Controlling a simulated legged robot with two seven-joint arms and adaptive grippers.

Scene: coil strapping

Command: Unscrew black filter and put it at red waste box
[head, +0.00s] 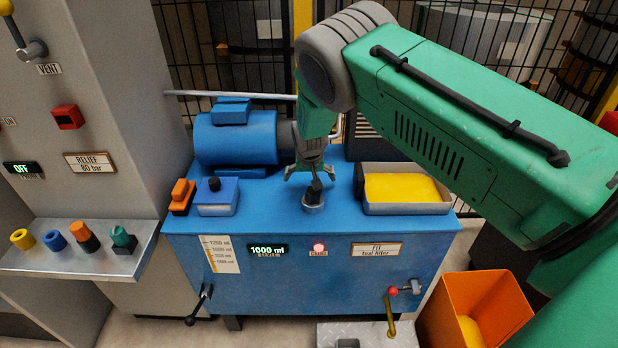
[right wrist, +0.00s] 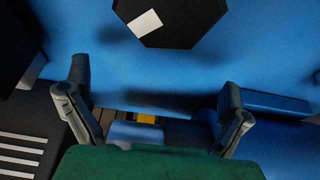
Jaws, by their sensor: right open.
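A small black part, which looks like the black filter (head: 315,188), stands on a grey round base on top of the blue tank unit (head: 255,205). My right gripper (head: 310,174) is open just above it, its fingers spread to either side. In the right wrist view a black hexagonal top with a white mark (right wrist: 168,28) lies at the upper edge, apart from the open right gripper (right wrist: 155,85). An orange-red box (head: 445,318), likely the waste box, stands on the floor at lower right with something yellow inside. My left gripper is not in view.
A grey tray (head: 405,208) with a yellow pad sits right of the filter. A blue motor (head: 236,138) and a small blue box with a black knob (head: 216,197) stand left. A shelf (head: 75,262) holds several coloured parts. Black fencing stands behind.

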